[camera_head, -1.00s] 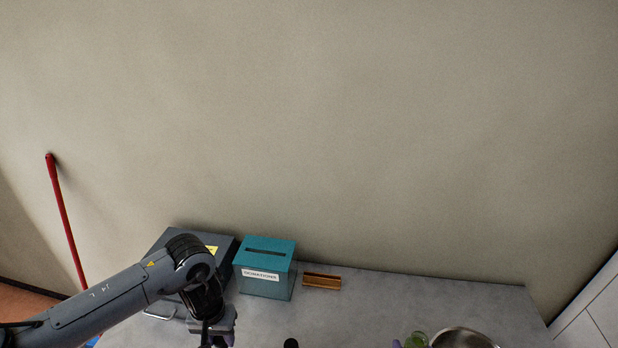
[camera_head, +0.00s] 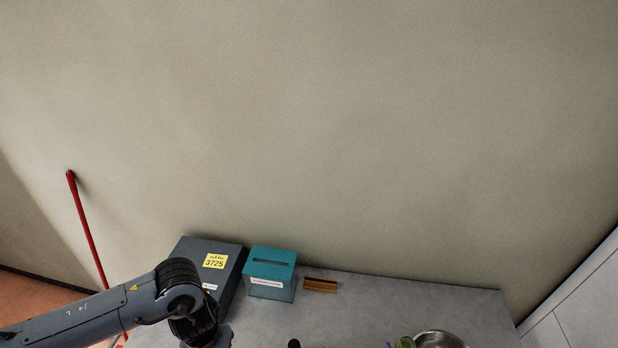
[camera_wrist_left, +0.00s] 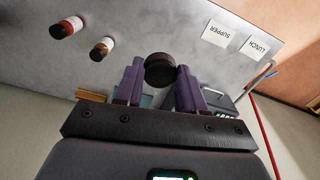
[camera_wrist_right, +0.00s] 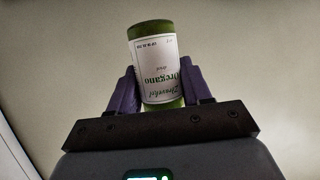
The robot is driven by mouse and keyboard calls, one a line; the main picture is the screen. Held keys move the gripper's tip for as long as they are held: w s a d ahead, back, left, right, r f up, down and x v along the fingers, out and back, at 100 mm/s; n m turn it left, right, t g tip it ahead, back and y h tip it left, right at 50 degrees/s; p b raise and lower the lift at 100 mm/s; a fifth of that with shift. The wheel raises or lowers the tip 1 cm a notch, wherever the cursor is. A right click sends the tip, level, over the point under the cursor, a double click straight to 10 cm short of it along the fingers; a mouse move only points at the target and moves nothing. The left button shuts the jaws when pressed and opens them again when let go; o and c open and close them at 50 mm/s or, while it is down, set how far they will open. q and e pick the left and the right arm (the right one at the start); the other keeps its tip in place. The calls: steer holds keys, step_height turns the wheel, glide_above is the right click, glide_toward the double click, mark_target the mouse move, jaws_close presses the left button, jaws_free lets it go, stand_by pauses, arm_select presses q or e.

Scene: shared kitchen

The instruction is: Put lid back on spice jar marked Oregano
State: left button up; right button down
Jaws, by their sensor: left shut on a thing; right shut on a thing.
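The Oregano jar (camera_wrist_right: 158,70) is green with a white label, whose print appears upside down in the right wrist view. My right gripper (camera_wrist_right: 159,78) is shut on it, with purple fingers on both sides. The jar's round green end (camera_head: 405,343) shows at the bottom edge of the head view. In the left wrist view, my left gripper (camera_wrist_left: 160,78) is shut on a round black lid (camera_wrist_left: 159,67). The lid is apart from the jar.
A metal bowl (camera_head: 440,341) stands right of the jar. A teal donation box (camera_head: 270,272), a grey box (camera_head: 212,262) and a brown block (camera_head: 320,285) stand by the wall. Two small jars (camera_wrist_left: 67,27) (camera_wrist_left: 102,48) stand on the counter (camera_head: 400,298). The middle counter is mostly clear.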

steer(key=shift+a+r, duration=0.1)
steer(key=shift+r, duration=0.05)
stand_by(0.4)
steer(key=a+r+n+g+y, duration=0.1)
steer(key=a+r+n+y, duration=0.3)
steer(key=a, duration=0.3)
steer(key=w+a+r+n+g+y, duration=0.1)
steer(key=a+r+n+g+y, duration=0.1)
steer(key=a+r+n+y, duration=0.2)
steer(key=shift+a+r+y, duration=0.4)
steer(key=shift+a+r, duration=0.75)
steer(key=shift+a, duration=0.95)
arm_select(q)
steer(key=w+d+r+m, duration=0.1)
steer(key=d+r+m, duration=2.4)
steer(key=m, duration=0.6)
steer(key=shift+d+r, duration=0.2)
steer(key=shift+d, duration=0.45)
